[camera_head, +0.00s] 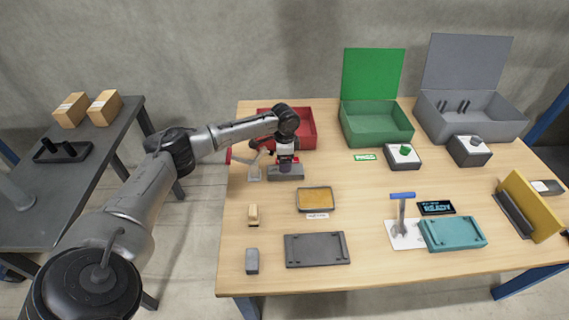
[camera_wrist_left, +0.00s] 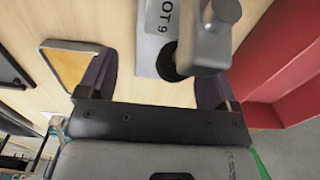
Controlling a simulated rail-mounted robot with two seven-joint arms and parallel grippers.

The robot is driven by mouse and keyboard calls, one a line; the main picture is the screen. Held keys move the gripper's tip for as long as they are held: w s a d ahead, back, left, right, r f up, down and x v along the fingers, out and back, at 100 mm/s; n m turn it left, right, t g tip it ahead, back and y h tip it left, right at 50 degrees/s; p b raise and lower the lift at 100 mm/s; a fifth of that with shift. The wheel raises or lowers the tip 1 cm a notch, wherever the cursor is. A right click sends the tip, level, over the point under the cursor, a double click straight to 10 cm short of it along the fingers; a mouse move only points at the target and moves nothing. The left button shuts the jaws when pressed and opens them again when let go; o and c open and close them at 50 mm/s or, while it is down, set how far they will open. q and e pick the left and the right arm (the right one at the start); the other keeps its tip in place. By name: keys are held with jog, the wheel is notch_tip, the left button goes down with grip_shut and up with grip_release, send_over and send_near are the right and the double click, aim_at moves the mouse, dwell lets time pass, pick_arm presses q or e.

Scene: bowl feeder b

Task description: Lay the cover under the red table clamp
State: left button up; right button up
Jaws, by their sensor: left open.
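The red table clamp (camera_head: 254,172) stands at the table's left part, its red handle out to the left. My left gripper (camera_head: 286,168) is right of it, pointing down over a grey block-like piece (camera_head: 284,174), probably the cover. In the left wrist view my open fingers (camera_wrist_left: 155,85) stand on either side of a pale piece (camera_wrist_left: 148,65) with a label reading "LOT 9". A silver clamp part (camera_wrist_left: 205,48) with a black round pad (camera_wrist_left: 172,62) hangs over that piece. Whether the pad presses on it, or the fingers touch it, I cannot tell. My right gripper is out of view.
A red bin (camera_head: 305,122) is close behind my gripper. A yellow-filled tray (camera_head: 315,199) and a dark plate (camera_head: 316,250) lie nearer the front. Green (camera_head: 375,125) and grey (camera_head: 470,118) boxes stand open behind.

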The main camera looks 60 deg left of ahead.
pick_arm(q)
notch_tip(320, 180, up, 9)
jog(key=p, duration=0.3)
jog(key=shift+f, duration=0.2)
jog(key=shift+d, duration=0.1)
